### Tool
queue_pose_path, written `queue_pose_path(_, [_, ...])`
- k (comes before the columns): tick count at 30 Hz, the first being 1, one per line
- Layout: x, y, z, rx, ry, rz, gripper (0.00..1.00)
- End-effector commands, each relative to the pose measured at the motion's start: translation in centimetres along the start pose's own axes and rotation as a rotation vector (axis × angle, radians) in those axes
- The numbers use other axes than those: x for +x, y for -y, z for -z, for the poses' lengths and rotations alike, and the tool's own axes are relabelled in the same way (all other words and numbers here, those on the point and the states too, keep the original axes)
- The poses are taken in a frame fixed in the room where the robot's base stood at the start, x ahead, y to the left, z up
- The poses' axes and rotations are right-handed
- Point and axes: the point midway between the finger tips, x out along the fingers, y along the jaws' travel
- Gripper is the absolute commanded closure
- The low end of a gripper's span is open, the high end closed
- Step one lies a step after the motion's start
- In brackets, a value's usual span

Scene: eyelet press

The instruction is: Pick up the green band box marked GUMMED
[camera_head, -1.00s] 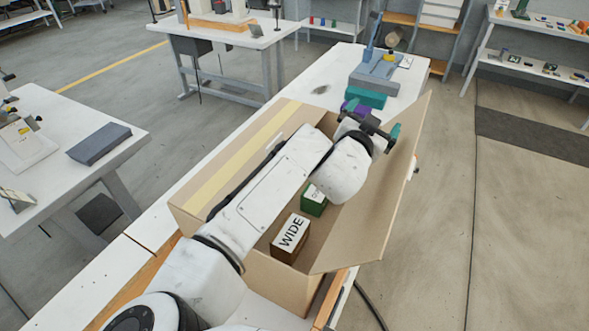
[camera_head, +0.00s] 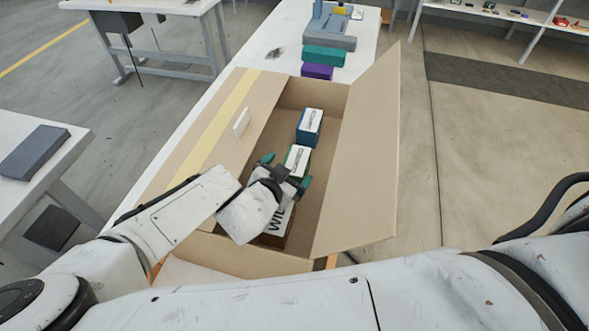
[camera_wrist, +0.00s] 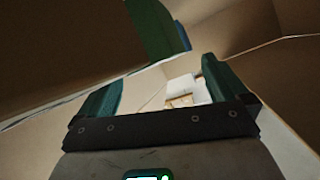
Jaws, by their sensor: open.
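The green band box (camera_head: 297,160) lies inside a large open cardboard carton (camera_head: 362,160), with a white top label whose print is too small to read surely. My gripper (camera_head: 286,171) is open and empty at its near end, between it and a brown box marked WIDE (camera_head: 278,228), which the wrist partly covers. Whether a fingertip touches the green box cannot be told. In the wrist view my gripper (camera_wrist: 160,90) has its two teal fingers apart, and a green face (camera_wrist: 153,30), likely the green box, shows beyond them.
A blue box (camera_head: 309,126) with a white label stands just behind the green box in the carton. The carton's right flap (camera_head: 375,150) stands up; the left flap (camera_head: 205,140) lies outward. Purple (camera_head: 317,71) and teal (camera_head: 324,56) blocks sit on the bench beyond.

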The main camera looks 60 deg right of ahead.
Motion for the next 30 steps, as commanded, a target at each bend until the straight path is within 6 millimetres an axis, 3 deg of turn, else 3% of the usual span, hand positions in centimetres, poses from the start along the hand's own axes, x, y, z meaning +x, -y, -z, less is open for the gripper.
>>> queue_pose_path(6, [3.5, -0.4, -0.3, -0.001, -0.001, 0.000, 0.00])
queue_pose_path(15, [3.9, -0.2, 0.1, -0.001, 0.000, 0.001, 0.01])
queue_pose_path(30, [3.9, -0.3, 0.1, -0.001, 0.001, 0.001, 0.49])
